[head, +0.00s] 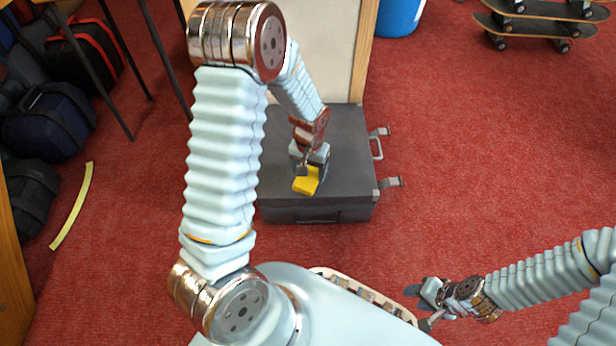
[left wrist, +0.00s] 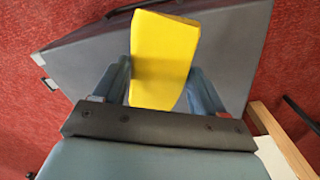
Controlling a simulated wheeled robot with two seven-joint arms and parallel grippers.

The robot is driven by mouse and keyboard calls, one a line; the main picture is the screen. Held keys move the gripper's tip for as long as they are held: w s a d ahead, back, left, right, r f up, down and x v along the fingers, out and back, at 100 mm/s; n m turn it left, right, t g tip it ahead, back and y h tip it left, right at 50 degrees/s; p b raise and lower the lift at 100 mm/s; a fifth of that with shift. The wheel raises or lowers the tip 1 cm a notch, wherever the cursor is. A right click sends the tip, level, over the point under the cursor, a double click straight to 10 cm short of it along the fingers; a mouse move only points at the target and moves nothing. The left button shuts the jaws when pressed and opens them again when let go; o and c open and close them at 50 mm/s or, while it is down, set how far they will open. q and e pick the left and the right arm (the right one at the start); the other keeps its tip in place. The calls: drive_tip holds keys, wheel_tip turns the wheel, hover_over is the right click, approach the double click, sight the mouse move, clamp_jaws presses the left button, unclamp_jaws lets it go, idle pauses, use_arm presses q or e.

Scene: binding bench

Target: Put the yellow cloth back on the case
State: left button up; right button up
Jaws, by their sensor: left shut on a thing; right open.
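The yellow cloth (head: 306,184) is a small folded piece in my left gripper (head: 309,171). In the left wrist view the cloth (left wrist: 162,58) sits between the two fingers of the left gripper (left wrist: 160,85), which is shut on it. The dark grey case (head: 348,130) lies shut on the floor under the left gripper. The case (left wrist: 80,70) also fills much of the left wrist view behind the cloth. I cannot tell whether the cloth touches the case lid. My right gripper (head: 424,306) is open and empty at the lower right, away from the case.
Red carpet (head: 460,160) lies clear right of the case. A pale board with a wooden edge (head: 363,50) stands behind the case. Bags (head: 50,125) and table legs are at the left. A blue bin (head: 398,15) and skateboards (head: 530,27) are at the back.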

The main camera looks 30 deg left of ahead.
use_arm(q)
drive_tip(key=shift+w+a+f+b, duration=0.1)
drive_tip(key=shift+f+b, duration=0.2)
drive_tip(key=shift+f, duration=0.6)
drive_tip(key=shift+w+a+f+b, duration=0.1)
drive_tip(key=shift+f+b, duration=0.15)
drive_tip(key=shift+f, duration=0.65)
drive_tip(key=shift+f, duration=0.2)
drive_tip(key=o, duration=0.9)
drive_tip(key=shift+o, duration=0.2)
drive_tip(key=shift+r, duration=0.5)
wheel_tip(320, 180, up, 11)
drive_tip(key=p, duration=0.3)
drive_tip(key=shift+r, duration=0.2)
